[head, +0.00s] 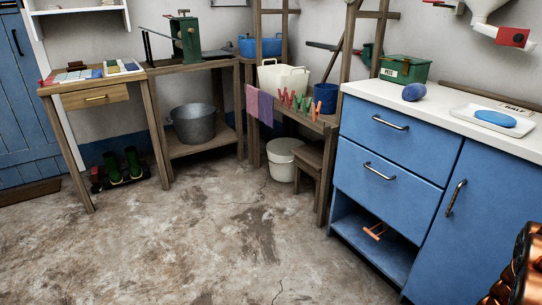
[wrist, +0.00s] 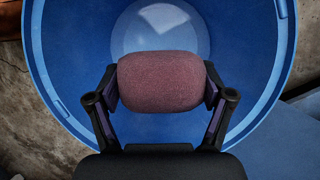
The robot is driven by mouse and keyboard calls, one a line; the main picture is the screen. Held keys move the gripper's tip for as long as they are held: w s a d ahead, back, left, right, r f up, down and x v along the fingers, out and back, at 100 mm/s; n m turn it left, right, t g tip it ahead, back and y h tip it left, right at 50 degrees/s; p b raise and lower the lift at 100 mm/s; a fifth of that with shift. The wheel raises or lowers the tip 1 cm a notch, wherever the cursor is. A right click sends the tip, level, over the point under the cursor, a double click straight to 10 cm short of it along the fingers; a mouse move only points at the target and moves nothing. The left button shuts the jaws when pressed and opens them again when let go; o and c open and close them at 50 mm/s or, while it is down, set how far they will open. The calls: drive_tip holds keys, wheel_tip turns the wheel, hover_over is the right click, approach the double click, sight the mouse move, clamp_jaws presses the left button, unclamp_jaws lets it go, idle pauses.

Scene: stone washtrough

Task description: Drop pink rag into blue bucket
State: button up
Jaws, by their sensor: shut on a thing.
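The pink rag (wrist: 160,82) shows in the wrist view as a dull pink, rounded bundle. My gripper (wrist: 160,88) is shut on it, with a finger at each side. The blue bucket (wrist: 52,62) is below, seen from above with its round rim, inner wall and paler bottom in view. The rag appears over the bucket's opening; its height above the rim is hard to tell. The rag hides part of the bucket's inside. My gripper is not visible in the head view.
In the head view, blue cabinets (head: 390,170) with a white top stand at right. A copper-coloured object (head: 520,270) fills the lower right corner.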

drive_tip(key=o, duration=0.9)
drive_tip(key=shift+o, duration=0.2)
drive_tip(key=s+v, duration=0.1)
drive_tip(key=v, duration=1.1)
drive_tip(key=shift+w, duration=0.45)
drive_tip(key=s+a+r+n+h+p, duration=0.1)
drive_tip(key=a+r+n+p, duration=0.1)
drive_tip(key=a+r+p, duration=0.75)
drive_tip(key=s+a+r+n+g+h+p, duration=0.1)
drive_tip(key=a+r+n+p, duration=0.25)
drive_tip(key=r, duration=1.15)
drive_tip(key=s+a+r+n+p, duration=0.1)
drive_tip(key=a+r+n+p, duration=0.1)
drive_tip(key=a+r+p, duration=0.8)
drive_tip(key=s+a+r+n+p, duration=0.2)
drive_tip(key=s+r+p, duration=0.3)
drive_tip(key=r, duration=0.3)
drive_tip(key=s+a+r+n+h+p, duration=0.1)
drive_tip(key=s+a+r+n+p, duration=0.2)
drive_tip(key=r, duration=0.6)
drive_tip(key=s+a+r+n+h+p, duration=0.1)
drive_tip(key=s+a+r+n+p, duration=0.2)
drive_tip(key=s+r+p, duration=0.3)
wheel_tip(320, 180, up, 2)
drive_tip(key=shift+s+a+r+p, duration=0.15)
drive_tip(key=shift+s+a+p, duration=0.2)
drive_tip(key=shift+s, duration=0.25)
